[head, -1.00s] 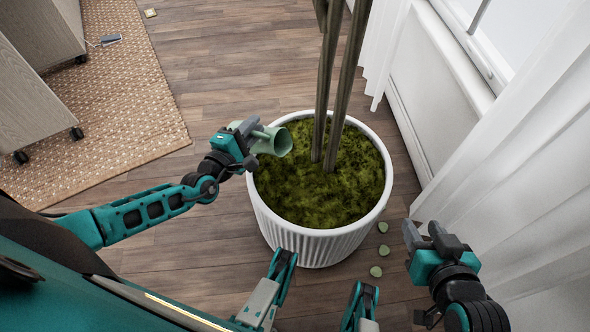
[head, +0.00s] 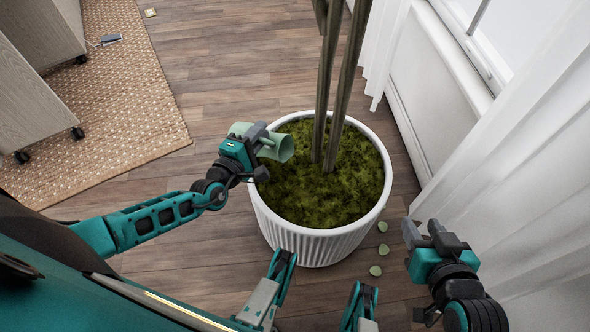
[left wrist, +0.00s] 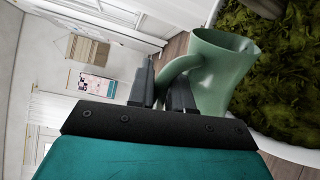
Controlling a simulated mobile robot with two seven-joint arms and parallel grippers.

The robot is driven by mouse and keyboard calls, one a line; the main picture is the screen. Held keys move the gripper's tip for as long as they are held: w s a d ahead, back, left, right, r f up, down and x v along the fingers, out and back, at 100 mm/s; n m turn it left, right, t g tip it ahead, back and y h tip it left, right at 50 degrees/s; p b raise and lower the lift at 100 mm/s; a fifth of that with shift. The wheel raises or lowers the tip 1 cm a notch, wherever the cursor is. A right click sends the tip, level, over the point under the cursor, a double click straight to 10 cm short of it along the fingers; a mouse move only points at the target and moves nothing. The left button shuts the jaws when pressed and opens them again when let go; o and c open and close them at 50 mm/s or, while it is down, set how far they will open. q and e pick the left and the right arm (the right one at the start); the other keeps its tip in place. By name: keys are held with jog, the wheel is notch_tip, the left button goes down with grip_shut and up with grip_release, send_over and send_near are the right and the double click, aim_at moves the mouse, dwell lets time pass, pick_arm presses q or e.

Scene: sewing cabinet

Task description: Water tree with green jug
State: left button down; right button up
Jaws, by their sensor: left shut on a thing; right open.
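The green jug (head: 275,146) is tilted at the left rim of the white pot, its mouth facing right over the moss. My left gripper (head: 254,140) is shut on the jug, and the left wrist view shows the jug (left wrist: 219,75) with its handle at the fingers (left wrist: 165,90). The tree (head: 330,100) stands in the white ribbed pot (head: 310,243), whose top is covered with green moss (head: 320,190). No water is visible. My right gripper (head: 430,235) is open and empty, right of the pot near the curtain.
Several pale green leaf-like pieces (head: 383,249) lie on the floor right of the pot. A white curtain (head: 520,170) and window wall stand at the right. A woven rug (head: 120,100) and wooden cabinets (head: 35,100) are at the left. Wooden floor is clear behind the pot.

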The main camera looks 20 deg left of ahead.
pick_arm(q)
jog(key=shift+s, duration=0.95)
jog(key=shift+s+d+m+p, duration=0.15)
jog(key=shift+d+m+p, duration=0.15)
jog(key=shift+d, duration=0.1)
dwell(1.0)
jog(key=shift+a+f, duration=0.1)
